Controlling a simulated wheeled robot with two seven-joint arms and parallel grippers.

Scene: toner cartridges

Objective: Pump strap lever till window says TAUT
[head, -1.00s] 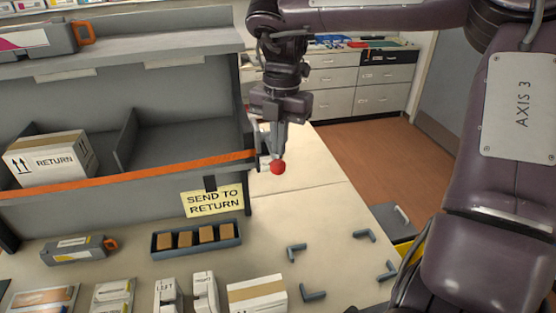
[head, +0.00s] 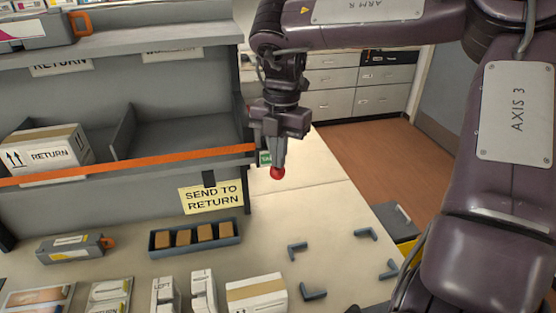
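The orange strap (head: 130,165) runs across the front of the grey shelf bay and over the RETURN box (head: 58,152). At its right end is the strap lever, whose red knob (head: 277,173) sticks out below my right gripper. My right gripper (head: 278,163) points down with its fingers close together on the lever at the knob. A small green window (head: 265,157) shows just left of the fingers; its lettering is too small to read. The lever's body is mostly hidden behind the gripper. My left gripper is not in view.
A SEND TO RETURN sign (head: 211,198) hangs below the strap. On the counter lie a blue tray (head: 158,251) of brown blocks, a grey toner cartridge (head: 75,248), and several boxes at the front. Dark corner brackets (head: 313,291) mark a bare area at right.

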